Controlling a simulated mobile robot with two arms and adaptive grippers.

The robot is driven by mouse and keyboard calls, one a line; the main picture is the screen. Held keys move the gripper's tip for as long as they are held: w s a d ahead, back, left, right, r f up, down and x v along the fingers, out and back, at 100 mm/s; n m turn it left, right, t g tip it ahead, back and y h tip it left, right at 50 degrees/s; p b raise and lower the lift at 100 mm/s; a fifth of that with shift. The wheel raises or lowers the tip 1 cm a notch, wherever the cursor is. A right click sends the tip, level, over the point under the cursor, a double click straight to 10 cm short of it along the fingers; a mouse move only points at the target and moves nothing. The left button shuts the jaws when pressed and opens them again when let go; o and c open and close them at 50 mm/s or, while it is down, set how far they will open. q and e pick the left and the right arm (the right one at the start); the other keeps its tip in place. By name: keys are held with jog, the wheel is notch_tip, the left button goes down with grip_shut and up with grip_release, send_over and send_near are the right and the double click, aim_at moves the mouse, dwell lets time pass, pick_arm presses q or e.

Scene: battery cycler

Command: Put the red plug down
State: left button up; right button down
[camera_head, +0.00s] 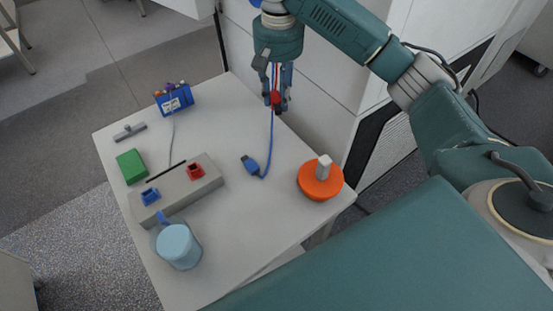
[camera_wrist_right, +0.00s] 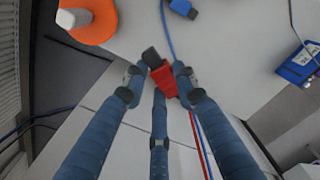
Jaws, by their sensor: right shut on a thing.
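My right gripper (camera_head: 277,102) hangs over the back right edge of the table, pointing down. It is shut on the red plug (camera_head: 276,98), which also shows between its fingers in the right wrist view (camera_wrist_right: 163,78). A blue cable runs from beside the gripper to a blue plug (camera_head: 250,164) lying on the table. A grey block (camera_head: 175,190) carries a red socket (camera_head: 195,171) and a blue socket (camera_head: 150,196). My left gripper is not in view.
An orange disc with a white handle (camera_head: 318,183) stands at the right table edge. A light blue mug (camera_head: 178,247), a green block (camera_head: 131,166), a small grey part (camera_head: 129,132) and a blue holder (camera_head: 174,100) stand along the left. The table (camera_head: 220,120) is clear in its upper middle.

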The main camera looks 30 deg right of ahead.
jog(key=p, duration=0.1)
send_over(278, 154)
notch_tip(278, 154, down, 16)
jog(key=shift+f, duration=0.1)
notch_tip(278, 154, down, 3)
jog(key=shift+r+p, duration=0.1)
jog(key=shift+p, duration=1.05)
jog(key=shift+f, duration=0.25)
jog(key=c, duration=1.4)
grip_release()
jog(key=shift+f+b, duration=0.25)
jog(key=shift+b, duration=0.3)
jog(key=shift+f+b, duration=0.2)
jog(key=shift+b, duration=0.35)
jog(key=shift+w+r+b, duration=0.15)
jog(key=shift+r+b, duration=0.1)
jog(key=shift+r, duration=1.65)
jog(key=shift+w+r+b, duration=0.15)
jog(key=shift+r+b, duration=0.05)
jog(key=shift+r, duration=1.65)
jog(key=shift+w+r+b, duration=0.15)
jog(key=shift+r+b, duration=0.1)
jog(key=shift+r, duration=1.65)
